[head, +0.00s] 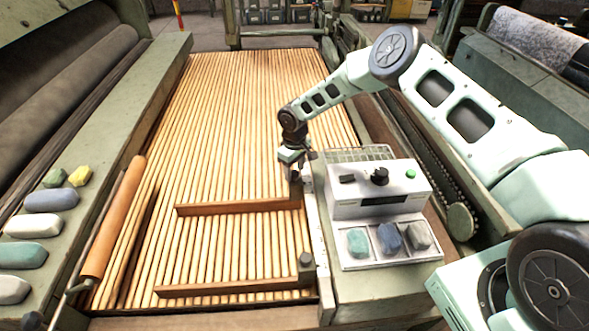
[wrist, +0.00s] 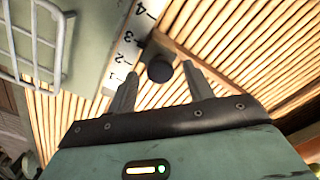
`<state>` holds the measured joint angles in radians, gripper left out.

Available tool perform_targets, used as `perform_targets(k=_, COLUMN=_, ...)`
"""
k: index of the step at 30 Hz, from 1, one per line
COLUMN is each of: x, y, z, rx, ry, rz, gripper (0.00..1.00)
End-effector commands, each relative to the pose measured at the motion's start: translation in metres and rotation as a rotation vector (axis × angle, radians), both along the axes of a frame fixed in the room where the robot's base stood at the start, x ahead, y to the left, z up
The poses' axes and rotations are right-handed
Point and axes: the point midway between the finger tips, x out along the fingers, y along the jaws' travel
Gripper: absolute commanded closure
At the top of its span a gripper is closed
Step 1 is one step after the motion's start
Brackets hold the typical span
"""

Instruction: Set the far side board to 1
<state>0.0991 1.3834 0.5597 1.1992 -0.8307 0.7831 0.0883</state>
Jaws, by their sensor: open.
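The far side board (head: 240,207) is a brown strip lying across the slatted apron. A dark round knob (wrist: 160,70) stands at its scale end; the board also shows in the wrist view (wrist: 196,66). A pale scale strip (wrist: 124,62) marked 1 to 4 runs beside it. A small dark piece by the knob points near the 3. My gripper (head: 295,178) is over that end of the board. In the wrist view my gripper (wrist: 160,72) is open, with the knob between or just beyond its fingertips. I cannot tell how deep the fingers reach.
The near side board (head: 235,290) lies nearer, with its own knob (head: 305,262). Right of the scale stand a control box (head: 375,205) with a wire rack and a tray (head: 390,257) of coloured lumps. A wooden roller (head: 113,220) lies at the left.

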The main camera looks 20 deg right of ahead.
Motion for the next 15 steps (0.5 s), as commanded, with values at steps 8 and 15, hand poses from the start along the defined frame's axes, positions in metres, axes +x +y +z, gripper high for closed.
perform_targets(k=8, x=-0.0001, y=0.0, z=-0.0075, rx=-0.001, ry=-0.001, rz=0.0, gripper=0.48)
perform_targets(k=15, x=-0.0002, y=-0.0001, z=-0.0073, rx=-0.001, ry=-0.001, rz=0.0, gripper=0.82)
